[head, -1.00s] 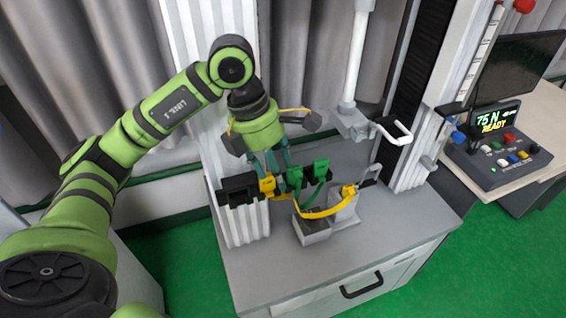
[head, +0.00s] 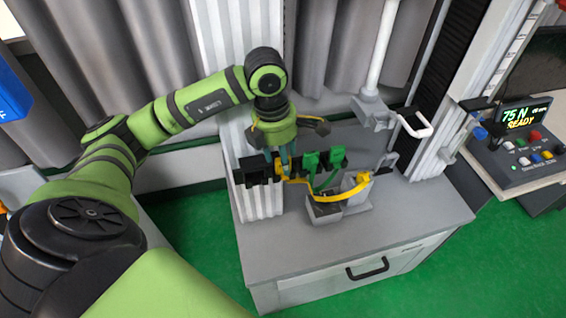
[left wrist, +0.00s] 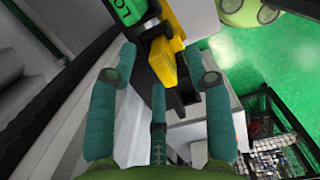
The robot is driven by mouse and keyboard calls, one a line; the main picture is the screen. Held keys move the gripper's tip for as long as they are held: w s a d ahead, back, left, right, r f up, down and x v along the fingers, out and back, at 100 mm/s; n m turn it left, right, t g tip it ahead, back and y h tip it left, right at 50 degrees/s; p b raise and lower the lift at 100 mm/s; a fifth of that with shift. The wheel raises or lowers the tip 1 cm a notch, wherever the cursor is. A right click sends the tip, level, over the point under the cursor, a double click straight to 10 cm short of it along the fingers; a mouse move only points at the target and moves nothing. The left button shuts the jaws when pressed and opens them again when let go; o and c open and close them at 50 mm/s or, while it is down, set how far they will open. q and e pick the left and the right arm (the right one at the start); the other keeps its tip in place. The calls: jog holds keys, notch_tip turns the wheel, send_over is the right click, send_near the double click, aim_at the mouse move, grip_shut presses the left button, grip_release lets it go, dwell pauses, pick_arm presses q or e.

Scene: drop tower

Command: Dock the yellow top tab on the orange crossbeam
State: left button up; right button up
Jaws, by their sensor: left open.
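A yellow tab (head: 280,167) sits on a black rack (head: 252,169), beside green tabs (head: 311,161). A curved yellow band (head: 329,189) runs from it to a yellow end (head: 362,178) at the right. My left gripper (head: 289,160) is over the rack at the yellow tab, pointing down. In the left wrist view, my left gripper (left wrist: 160,82) has its teal fingers spread, with the yellow tab (left wrist: 163,62) between and beyond their tips. Whether they touch it, I cannot tell. I cannot pick out an orange crossbeam. My right gripper is not in view.
Grey blocks (head: 325,211) stand on the grey cabinet top (head: 290,255). A white rod (head: 383,55) and a white handle (head: 414,125) are behind to the right. A console (head: 515,145) reads 75 N READY. The cabinet's front top is clear.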

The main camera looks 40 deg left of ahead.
pick_arm(q)
jog(key=c, duration=0.8)
grip_shut()
jog(key=shift+r, duration=0.15)
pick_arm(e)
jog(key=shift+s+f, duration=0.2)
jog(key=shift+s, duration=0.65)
